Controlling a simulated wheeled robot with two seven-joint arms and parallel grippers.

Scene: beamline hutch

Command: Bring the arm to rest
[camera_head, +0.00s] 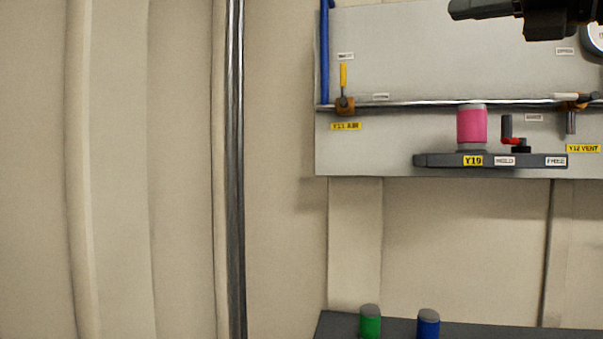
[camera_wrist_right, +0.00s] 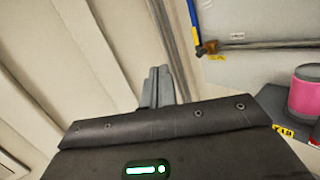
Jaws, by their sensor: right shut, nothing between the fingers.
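My right gripper (camera_head: 482,9) comes in at the top right of the head view, in front of the upper part of the grey panel. In the right wrist view its fingers (camera_wrist_right: 158,86) are together with nothing between them. The pink cylinder (camera_head: 472,126) stands upright on the dark shelf labelled Y19 (camera_head: 436,160), below the gripper and apart from it. It also shows at the right edge of the wrist view (camera_wrist_right: 304,92). My left gripper is in neither view.
The grey panel (camera_head: 420,50) carries a pipe (camera_head: 420,104), a yellow-handled valve (camera_head: 344,90), a valve by the Y12 VENT label (camera_head: 571,120) and a red-and-black part (camera_head: 511,140). Green (camera_head: 370,322) and blue (camera_head: 428,324) cylinders stand on a dark surface below. A vertical metal pole (camera_head: 236,170) stands left.

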